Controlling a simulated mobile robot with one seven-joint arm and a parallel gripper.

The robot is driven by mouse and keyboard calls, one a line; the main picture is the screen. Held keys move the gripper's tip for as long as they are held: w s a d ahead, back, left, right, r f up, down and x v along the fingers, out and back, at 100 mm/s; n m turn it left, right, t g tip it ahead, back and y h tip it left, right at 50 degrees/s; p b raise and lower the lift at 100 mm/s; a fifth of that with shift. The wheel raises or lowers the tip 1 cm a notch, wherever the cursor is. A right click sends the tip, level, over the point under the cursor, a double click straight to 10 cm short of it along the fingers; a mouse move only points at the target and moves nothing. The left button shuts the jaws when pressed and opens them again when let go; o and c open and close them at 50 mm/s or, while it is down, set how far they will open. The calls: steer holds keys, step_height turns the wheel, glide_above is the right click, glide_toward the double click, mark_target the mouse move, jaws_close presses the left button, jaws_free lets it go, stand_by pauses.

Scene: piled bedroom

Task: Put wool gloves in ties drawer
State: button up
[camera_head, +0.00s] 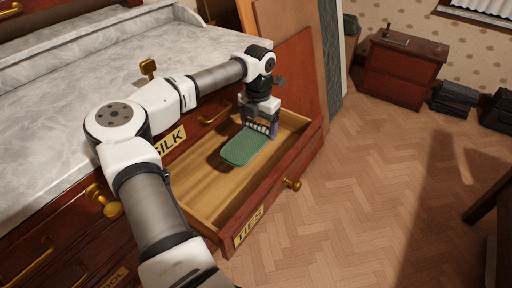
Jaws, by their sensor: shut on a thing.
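The open drawer labelled TIES (283,190) juts out from the dresser, its wooden bottom mostly bare. My gripper (262,132) points down inside the drawer's outline, near its far right side. It is shut on a green knitted item (245,147), which looks like the wool gloves and has a pale edge at the jaws. The green item hangs over the drawer bottom; I cannot tell whether it touches it. The fingertips are partly hidden by the item and the gripper body.
The marble-topped dresser (60,105) stands at the left, with a drawer labelled SILK (170,140) above the open one. A reddish panel (296,80) rises just behind the drawer. A small cabinet (402,72) stands at the back right.

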step_height(320, 180, down, 9)
steer(key=shift+r, duration=0.1)
stand_by(0.3)
steer(key=o, duration=0.9)
step_height(320, 180, up, 12)
steer(key=shift+r, duration=0.1)
